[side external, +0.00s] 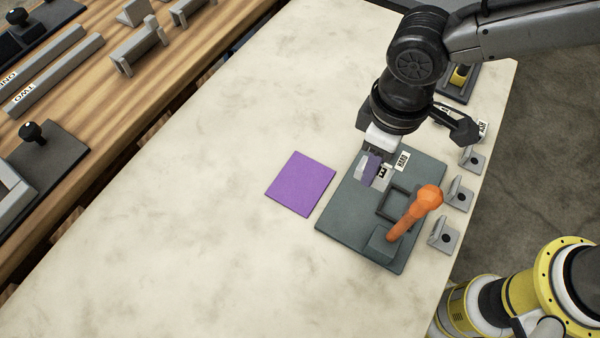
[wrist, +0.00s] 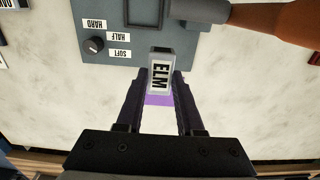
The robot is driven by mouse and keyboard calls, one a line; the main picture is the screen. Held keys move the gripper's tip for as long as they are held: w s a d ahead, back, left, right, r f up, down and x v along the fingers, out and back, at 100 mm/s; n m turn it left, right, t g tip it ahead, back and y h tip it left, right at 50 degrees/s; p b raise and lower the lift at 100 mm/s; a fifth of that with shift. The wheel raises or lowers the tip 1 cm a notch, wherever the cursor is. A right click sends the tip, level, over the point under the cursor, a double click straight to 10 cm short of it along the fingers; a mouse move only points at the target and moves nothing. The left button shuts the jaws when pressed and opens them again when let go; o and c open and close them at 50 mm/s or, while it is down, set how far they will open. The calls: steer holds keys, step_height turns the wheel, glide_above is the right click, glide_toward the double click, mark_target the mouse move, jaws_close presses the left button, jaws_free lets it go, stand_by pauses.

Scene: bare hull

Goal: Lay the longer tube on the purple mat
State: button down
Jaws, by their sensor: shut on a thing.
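The purple mat (side external: 300,183) lies flat and bare on the pale table, left of a dark green-grey board. Part of a purple patch shows between my fingers in the wrist view (wrist: 158,100). My gripper (side external: 373,170) is over the board's upper left part, shut on a grey square-ended piece marked ELM (wrist: 160,72). The piece also shows at the jaws in the side view (side external: 383,178). Its full length is hidden, so I cannot tell whether it is the longer tube. No second tube shows clearly near it.
Several grey brackets (side external: 459,194) stand along the right. Labelled grey bars (side external: 60,72) lie on the wooden bench. The table left of the mat is clear.

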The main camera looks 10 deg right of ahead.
steer(key=w+a+f, duration=0.2)
steer(key=a, duration=0.1)
steer(key=w+a+f, duration=0.5)
steer(key=a+f, duration=0.1)
steer(key=shift+w, duration=0.25)
steer(key=shift+w+a+f, duration=0.35)
steer(key=shift+f, duration=1.85)
steer(key=shift+f, duration=0.1)
steer(key=c, duration=0.5)
jaws_free()
steer(key=shift+f, duration=0.1)
steer(key=shift+c, duration=0.2)
step_height(320, 180, up, 12)
steer(key=shift+r, duration=0.2)
